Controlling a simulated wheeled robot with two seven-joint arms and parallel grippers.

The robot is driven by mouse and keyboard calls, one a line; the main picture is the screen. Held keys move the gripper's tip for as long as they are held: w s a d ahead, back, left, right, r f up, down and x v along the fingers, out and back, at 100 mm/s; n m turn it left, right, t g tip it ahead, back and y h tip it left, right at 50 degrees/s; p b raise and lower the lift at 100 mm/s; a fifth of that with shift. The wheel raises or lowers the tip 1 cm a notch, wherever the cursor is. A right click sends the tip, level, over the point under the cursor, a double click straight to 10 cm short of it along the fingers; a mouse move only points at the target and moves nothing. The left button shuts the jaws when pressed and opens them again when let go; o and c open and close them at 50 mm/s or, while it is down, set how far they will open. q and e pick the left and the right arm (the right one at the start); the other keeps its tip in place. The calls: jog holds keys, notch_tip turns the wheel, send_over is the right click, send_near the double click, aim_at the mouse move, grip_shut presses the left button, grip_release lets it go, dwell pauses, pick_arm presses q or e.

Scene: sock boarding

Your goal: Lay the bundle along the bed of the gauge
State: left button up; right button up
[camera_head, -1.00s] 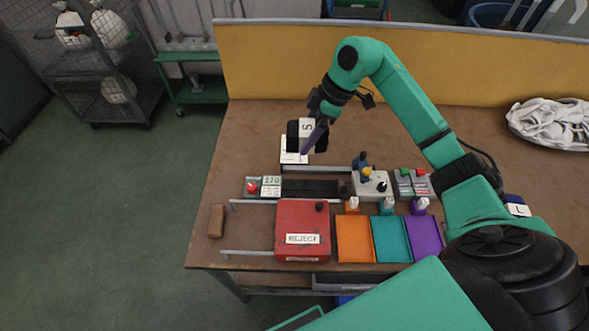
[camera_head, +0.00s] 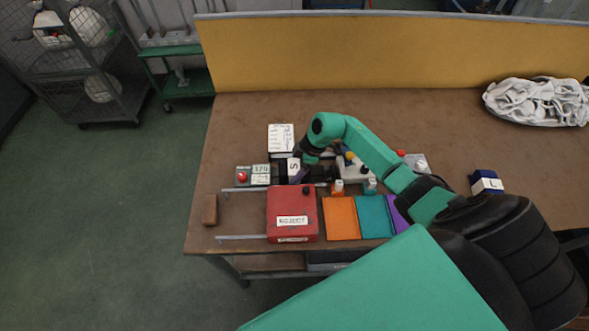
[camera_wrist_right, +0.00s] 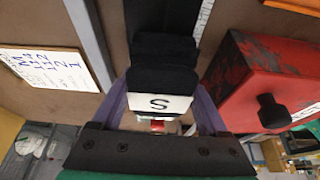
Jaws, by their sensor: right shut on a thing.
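The bundle (camera_wrist_right: 165,78) is dark with a white band marked S, and it shows between the fingers in the right wrist view. My right gripper (camera_head: 297,172) is shut on it, low over the gauge (camera_head: 277,168). In the head view the white S band (camera_head: 293,166) shows just left of the gripper. My left gripper is not in view.
A red REJECT box (camera_head: 292,213) stands just in front of the gauge. Orange (camera_head: 341,218) and teal (camera_head: 375,216) panels lie to its right. A written card (camera_head: 281,138) lies behind the gauge. A blue bundle marked L (camera_head: 486,182) and a basket of white socks (camera_head: 537,103) are at right.

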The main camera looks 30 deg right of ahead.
jog(key=o, duration=1.5)
jog(key=shift+w, duration=0.1)
jog(key=b+v, duration=0.1)
jog(key=v, duration=1.1)
